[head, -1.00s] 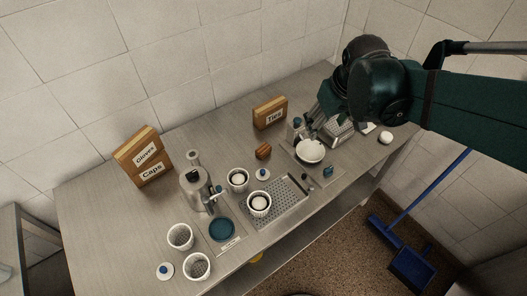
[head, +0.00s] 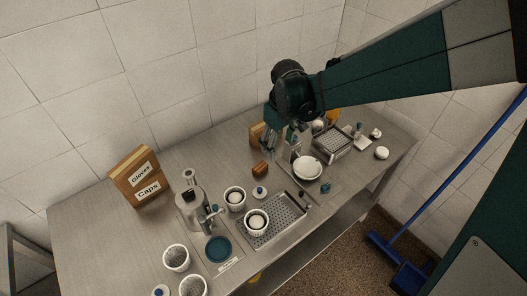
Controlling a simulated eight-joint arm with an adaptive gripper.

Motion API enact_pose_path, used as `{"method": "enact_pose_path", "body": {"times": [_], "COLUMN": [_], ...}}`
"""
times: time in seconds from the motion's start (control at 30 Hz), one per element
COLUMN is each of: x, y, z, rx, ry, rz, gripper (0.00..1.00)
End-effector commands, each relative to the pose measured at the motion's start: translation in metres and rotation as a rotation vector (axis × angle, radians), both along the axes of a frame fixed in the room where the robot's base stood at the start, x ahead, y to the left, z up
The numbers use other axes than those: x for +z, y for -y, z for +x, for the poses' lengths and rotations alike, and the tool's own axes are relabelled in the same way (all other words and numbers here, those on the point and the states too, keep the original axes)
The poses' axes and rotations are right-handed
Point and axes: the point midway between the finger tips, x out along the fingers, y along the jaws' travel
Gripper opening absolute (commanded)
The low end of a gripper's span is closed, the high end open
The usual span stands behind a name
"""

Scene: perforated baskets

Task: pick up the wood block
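The wood block (head: 260,169) is a small brown block lying on the steel table, left of the white bowl and right of the white perforated baskets.
A white bowl (head: 307,167) stands to the right of the block. A white basket (head: 234,198) and a blue-knobbed lid (head: 260,193) lie in front. A cardboard box (head: 257,133) is partly hidden behind my gripper. A perforated tray (head: 284,211) lies nearer the front edge.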

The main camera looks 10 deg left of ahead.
Motion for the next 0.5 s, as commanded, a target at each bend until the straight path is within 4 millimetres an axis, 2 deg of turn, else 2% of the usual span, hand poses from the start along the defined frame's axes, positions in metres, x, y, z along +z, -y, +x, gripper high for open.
{"method": "enact_pose_path", "body": {"times": [0.3, 0.5], "x": [-0.051, -0.075], "y": [-0.046, -0.066], "z": [0.012, 0.015], "rx": [0.112, 0.162], "ry": [-0.059, -0.086], "rz": [-0.032, -0.046], "gripper": [0.55, 0.55]}}
